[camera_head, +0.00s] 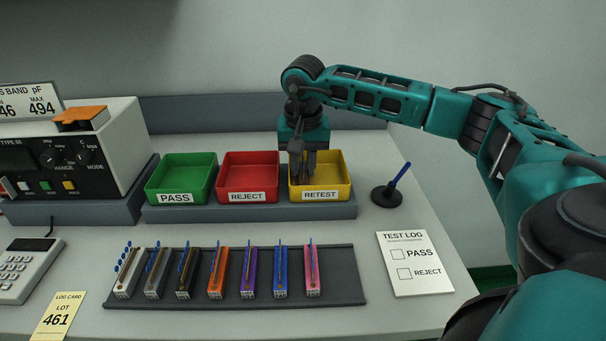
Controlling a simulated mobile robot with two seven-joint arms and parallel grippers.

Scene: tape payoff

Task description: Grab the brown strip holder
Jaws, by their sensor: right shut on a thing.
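The brown strip holder (187,274) is the very dark brown one, third from the left in the row on the dark mat (337,280). It carries blue-ended parts along its top. My right gripper (304,175) points down into the yellow RETEST bin (342,187), well behind and to the right of the brown holder. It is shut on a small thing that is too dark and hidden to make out. My left gripper is not in view.
White (129,276), grey (157,275), orange (217,275), purple (249,273), blue (281,273) and pink (312,273) holders share the mat. Green PASS (181,178) and red REJECT (247,174) bins stand behind. A pen stand (386,196) and test log card (414,264) lie right.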

